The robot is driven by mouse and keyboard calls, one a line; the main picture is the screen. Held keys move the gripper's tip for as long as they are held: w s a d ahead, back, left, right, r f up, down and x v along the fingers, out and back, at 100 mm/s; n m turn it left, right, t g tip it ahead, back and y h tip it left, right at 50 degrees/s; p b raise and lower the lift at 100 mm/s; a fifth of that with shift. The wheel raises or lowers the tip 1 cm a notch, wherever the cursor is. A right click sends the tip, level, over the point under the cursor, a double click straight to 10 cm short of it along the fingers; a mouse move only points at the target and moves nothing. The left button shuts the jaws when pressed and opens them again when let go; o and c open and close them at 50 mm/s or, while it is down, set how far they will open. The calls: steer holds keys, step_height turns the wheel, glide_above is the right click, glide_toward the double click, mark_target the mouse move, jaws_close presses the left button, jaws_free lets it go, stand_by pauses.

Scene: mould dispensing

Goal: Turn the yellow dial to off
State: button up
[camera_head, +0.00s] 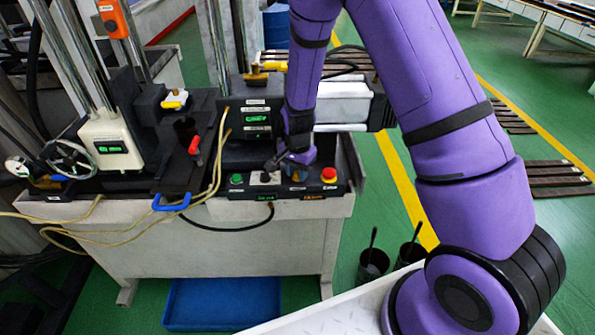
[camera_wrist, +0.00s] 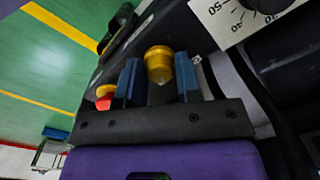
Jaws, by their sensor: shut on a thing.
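The yellow dial (camera_wrist: 159,60) shows in the wrist view as a round yellow knob between the two blue fingers of my gripper (camera_wrist: 159,76). The fingers are closed around it, one on each side. In the head view my gripper (camera_head: 287,162) is down at the dark control panel (camera_head: 230,191) on the front of the machine, between the green and red buttons. There the dial is hidden by my gripper and arm. Which setting the dial points to cannot be read.
A red button (camera_head: 328,174) sits just right of my gripper, a green button (camera_head: 236,179) to its left. A white numbered scale (camera_wrist: 238,16) is near the dial. A blue handle (camera_head: 171,203) and cables lie further left.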

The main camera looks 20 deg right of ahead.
mark_target(297, 172)
steer(key=n, duration=0.5)
steer(key=shift+n, duration=0.3)
steer(key=n, duration=0.5)
steer(key=shift+n, duration=0.3)
steer(key=o, duration=0.9)
step_height(297, 172, up, 11)
steer(key=shift+f, duration=0.1)
stand_by(0.5)
